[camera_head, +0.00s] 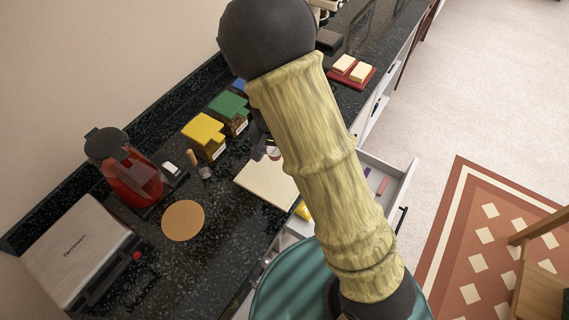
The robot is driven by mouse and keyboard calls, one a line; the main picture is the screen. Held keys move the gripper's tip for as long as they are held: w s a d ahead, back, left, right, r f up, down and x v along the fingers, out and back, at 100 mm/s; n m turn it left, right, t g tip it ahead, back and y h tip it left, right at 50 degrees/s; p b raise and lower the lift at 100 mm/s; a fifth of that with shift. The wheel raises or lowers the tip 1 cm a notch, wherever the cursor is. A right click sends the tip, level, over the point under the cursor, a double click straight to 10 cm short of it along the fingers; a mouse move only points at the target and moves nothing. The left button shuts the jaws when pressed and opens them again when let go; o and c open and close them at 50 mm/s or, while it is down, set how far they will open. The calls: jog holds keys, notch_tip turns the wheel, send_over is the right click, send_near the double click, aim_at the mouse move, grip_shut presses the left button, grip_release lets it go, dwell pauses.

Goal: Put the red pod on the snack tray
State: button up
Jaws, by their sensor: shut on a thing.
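My gripper (266,140) is mostly hidden behind my own arm; only a dark part shows at the arm's left edge, over the counter. A small red and whitish thing, which looks like the red pod (273,154), shows at the gripper's end, above the back of a cream board. The gripper is shut on it, though its fingers are not clear. A flat red tray (372,75), which looks like the snack tray, lies on the counter at the upper right. It bears two cream blocks and is apart from the gripper.
The cream board (262,184) and a round cork mat (183,221) lie on the dark counter. A red kettle (132,179), a steel appliance (75,252), and yellow (203,129) and green (229,106) dispensers stand left. An open drawer (400,178) juts out right of my arm.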

jog(key=shift+a+r, duration=0.15)
jog(key=shift+a, duration=0.05)
send_over(275, 174)
jog(key=f, duration=0.6)
jog(key=shift+s+p, duration=0.25)
jog(key=shift+p, duration=0.15)
jog(key=shift+f+p, duration=0.35)
jog(key=shift+f, duration=1.7)
